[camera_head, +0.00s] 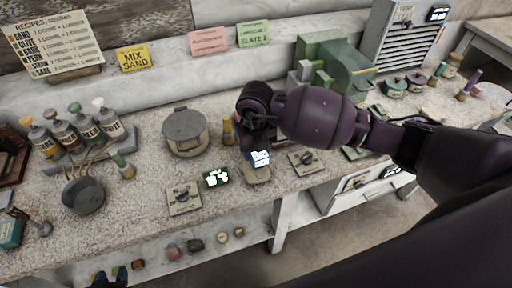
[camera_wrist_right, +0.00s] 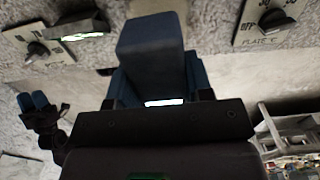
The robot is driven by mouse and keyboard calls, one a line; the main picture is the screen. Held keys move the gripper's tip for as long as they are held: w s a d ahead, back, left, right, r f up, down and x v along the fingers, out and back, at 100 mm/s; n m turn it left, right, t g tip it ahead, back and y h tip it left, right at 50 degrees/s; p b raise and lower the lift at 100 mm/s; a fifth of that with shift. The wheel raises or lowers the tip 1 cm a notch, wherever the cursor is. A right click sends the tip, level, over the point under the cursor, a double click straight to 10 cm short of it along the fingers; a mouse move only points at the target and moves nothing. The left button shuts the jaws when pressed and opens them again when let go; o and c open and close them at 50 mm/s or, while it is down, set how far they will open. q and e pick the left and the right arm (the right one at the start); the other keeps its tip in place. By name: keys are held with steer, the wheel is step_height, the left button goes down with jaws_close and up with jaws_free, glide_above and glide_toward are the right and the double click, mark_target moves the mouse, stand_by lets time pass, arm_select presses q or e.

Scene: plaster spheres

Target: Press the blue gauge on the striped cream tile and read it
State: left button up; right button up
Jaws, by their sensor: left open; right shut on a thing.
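The blue gauge (camera_head: 261,158) is held upright in my right gripper (camera_head: 256,146), its lit display facing the front; the reading is too small to tell. It also shows in the right wrist view (camera_wrist_right: 150,55) as a dark blue block between the fingers. A cream tile (camera_head: 257,175) lies directly under the gauge; its stripes are not clear. I cannot tell whether gauge and tile touch. My left gripper (camera_head: 110,279) is open and empty, low at the bottom left in front of the counter.
Dial plates (camera_head: 184,198) and (camera_head: 306,160) flank the tile, with a small green-lit display (camera_head: 216,177) on its left. A lidded pot (camera_head: 186,132) and yellow bottle (camera_head: 228,130) stand behind. A green machine (camera_head: 335,65) stands at the back right.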

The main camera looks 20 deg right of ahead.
step_height(320, 180, down, 5)
steer(key=b, duration=0.3)
steer(key=shift+d+f, duration=0.1)
steer(key=shift+f, duration=0.05)
stand_by(0.5)
steer(key=shift+f+b, duration=0.25)
steer(key=shift+b, duration=0.1)
stand_by(0.4)
steer(key=shift+f, duration=0.2)
stand_by(0.6)
steer(key=shift+s+f, duration=0.1)
steer(key=shift+f, duration=0.1)
stand_by(0.6)
steer(key=shift+r, duration=0.1)
